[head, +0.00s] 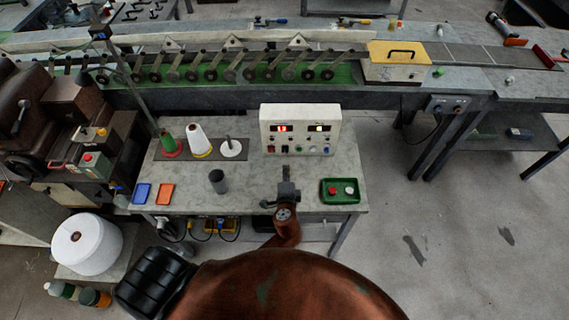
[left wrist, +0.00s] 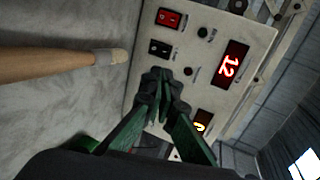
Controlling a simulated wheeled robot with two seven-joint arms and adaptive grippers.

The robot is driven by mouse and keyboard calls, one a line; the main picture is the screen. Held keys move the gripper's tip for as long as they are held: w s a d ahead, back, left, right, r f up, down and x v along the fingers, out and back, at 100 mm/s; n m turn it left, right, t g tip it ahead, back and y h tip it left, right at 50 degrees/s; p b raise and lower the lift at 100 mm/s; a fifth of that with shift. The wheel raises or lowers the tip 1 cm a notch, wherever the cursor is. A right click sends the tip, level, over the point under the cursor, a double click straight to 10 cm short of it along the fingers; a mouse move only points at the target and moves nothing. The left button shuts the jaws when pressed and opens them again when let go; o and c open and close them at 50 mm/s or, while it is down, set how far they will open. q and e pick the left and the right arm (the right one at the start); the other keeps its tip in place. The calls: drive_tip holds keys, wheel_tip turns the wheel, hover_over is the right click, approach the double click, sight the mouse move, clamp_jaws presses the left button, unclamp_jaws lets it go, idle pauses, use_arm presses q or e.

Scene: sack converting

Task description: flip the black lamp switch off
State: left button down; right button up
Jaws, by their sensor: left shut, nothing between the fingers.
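The black lamp switch (left wrist: 159,48) is a small rocker on the face of the pale control box (head: 300,112). In the left wrist view the box face looks turned on its side, and a red switch (left wrist: 168,18) sits above the black one. I cannot tell which way the black rocker is tilted. My left gripper (left wrist: 165,82) is shut and empty, its fingertips in front of the panel just below the black switch in the picture. I cannot tell whether they touch the panel. In the head view the left gripper (head: 287,172) is in front of the box. My right gripper is not in view.
A red display (left wrist: 230,64) and a yellow display (left wrist: 201,122) are lit. On the bench are a green tray (head: 325,199), a dark grey cylinder (head: 218,182), thread cones (head: 199,141) and blue and orange trays (head: 165,194). A tan rod (left wrist: 50,63) shows in the wrist view.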

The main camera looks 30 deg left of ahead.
use_arm(q)
drive_tip(key=shift+s+d+r, duration=0.25)
drive_tip(key=shift+s+r, duration=0.05)
drive_tip(key=shift+s, duration=0.3)
drive_tip(key=shift+s+d+r, duration=0.15)
drive_tip(key=shift+s, duration=0.2)
